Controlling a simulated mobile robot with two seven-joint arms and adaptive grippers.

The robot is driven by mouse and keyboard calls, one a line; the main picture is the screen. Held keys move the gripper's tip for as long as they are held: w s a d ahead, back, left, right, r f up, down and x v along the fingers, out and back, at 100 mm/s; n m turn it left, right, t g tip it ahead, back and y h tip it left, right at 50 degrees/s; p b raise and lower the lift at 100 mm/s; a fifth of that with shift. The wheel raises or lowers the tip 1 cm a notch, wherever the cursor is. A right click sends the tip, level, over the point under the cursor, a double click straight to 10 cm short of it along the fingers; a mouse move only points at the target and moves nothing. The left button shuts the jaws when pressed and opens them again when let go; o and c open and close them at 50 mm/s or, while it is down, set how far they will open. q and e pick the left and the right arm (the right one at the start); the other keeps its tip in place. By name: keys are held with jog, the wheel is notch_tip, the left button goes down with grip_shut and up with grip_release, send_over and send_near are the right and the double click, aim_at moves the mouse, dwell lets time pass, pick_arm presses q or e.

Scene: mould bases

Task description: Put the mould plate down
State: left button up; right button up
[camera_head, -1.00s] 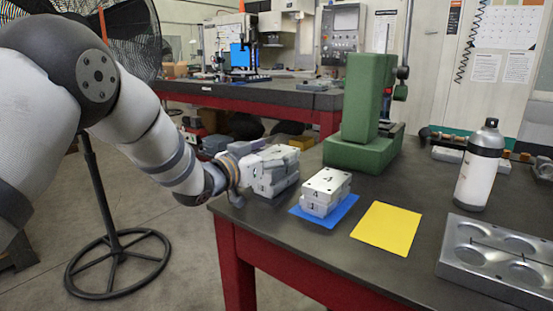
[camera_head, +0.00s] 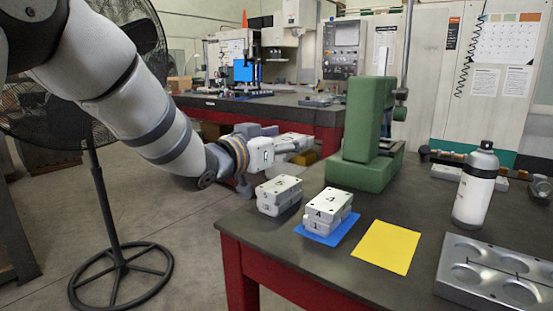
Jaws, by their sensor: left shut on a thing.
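My left gripper (camera_head: 290,150) is shut on a pale mould plate (camera_head: 294,138), raised above the table's far left part. Much of the plate is hidden by the gripper, and its number cannot be read. Below and in front of it, a short stack of pale mould plates (camera_head: 279,187) stands by the table's left edge, apart from the gripper. To its right, another stack (camera_head: 329,202) sits on a blue mat (camera_head: 343,234), with a 4 on its top plate and a 1 on the plate below. My right gripper is not in view.
A bare yellow mat (camera_head: 386,248) lies right of the blue one on the dark table (camera_head: 290,248). A green angle block (camera_head: 364,174) stands behind, near the raised gripper. A spray can (camera_head: 475,190) and a metal mould base (camera_head: 500,272) with round pockets are at the right.

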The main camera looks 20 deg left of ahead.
pick_arm(q)
jog(key=s+d+r+p, duration=0.1)
jog(key=s+d+r, duration=0.25)
jog(key=s, duration=0.35)
jog(key=s+a+f+n+y, duration=0.4)
jog(key=s+f+y, duration=0.2)
jog(key=s+f, duration=0.6)
jog(key=w+d+r+m+h, duration=0.4)
jog(key=w+r+h, duration=0.2)
jog(key=w+r, duration=0.5)
jog(key=shift+w+d+r, duration=0.2)
jog(key=shift+w+r, duration=0.2)
jog(key=shift+w, duration=0.15)
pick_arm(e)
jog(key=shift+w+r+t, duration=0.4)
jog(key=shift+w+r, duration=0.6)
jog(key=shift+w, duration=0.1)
